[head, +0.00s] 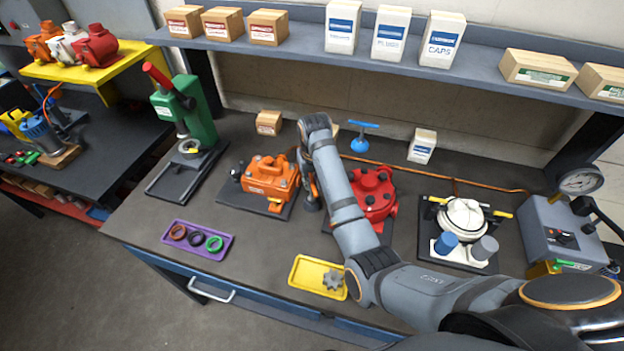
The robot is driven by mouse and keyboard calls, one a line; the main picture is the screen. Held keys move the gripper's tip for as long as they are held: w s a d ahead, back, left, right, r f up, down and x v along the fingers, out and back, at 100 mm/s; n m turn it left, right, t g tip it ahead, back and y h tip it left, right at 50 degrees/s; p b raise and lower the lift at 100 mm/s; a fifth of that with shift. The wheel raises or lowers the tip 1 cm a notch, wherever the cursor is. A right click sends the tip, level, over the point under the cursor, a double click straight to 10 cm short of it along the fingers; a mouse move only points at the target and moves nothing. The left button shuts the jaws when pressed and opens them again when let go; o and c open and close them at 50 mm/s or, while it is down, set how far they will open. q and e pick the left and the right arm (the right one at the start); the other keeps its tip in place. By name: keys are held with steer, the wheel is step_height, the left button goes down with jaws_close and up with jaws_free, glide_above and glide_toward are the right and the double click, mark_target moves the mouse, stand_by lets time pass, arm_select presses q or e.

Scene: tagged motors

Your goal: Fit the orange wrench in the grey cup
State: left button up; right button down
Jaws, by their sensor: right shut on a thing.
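The grey cup (483,248) stands at the right beside a blue cup (447,243), both on a white holder in front of a white round housing. My right gripper (311,200) points down between the orange motor and the red motor, far left of the grey cup. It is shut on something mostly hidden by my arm. A small orange part (292,155) shows beside the gripper and looks like the orange wrench, though its shape is not clear. My left gripper is not in view.
The orange motor (270,178) and red motor (372,195) stand close around the gripper. A blue T-handled tool (361,138) stands behind. A yellow tray (306,273) and purple tray (171,240) lie in front. An orange cord crosses the back. A gauge box (548,235) stands far right.

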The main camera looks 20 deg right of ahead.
steer(key=shift+f, duration=0.6)
steer(key=c, duration=1.3)
jaws_free()
step_height(320, 180, up, 5)
steer(key=p, duration=0.6)
steer(key=shift+f, duration=0.2)
steer(key=shift+r+p, duration=0.4)
steer(key=shift+r, duration=0.35)
steer(key=r, duration=0.5)
steer(key=s+r, duration=0.1)
steer(key=r, duration=0.1)
steer(key=shift+r, duration=0.2)
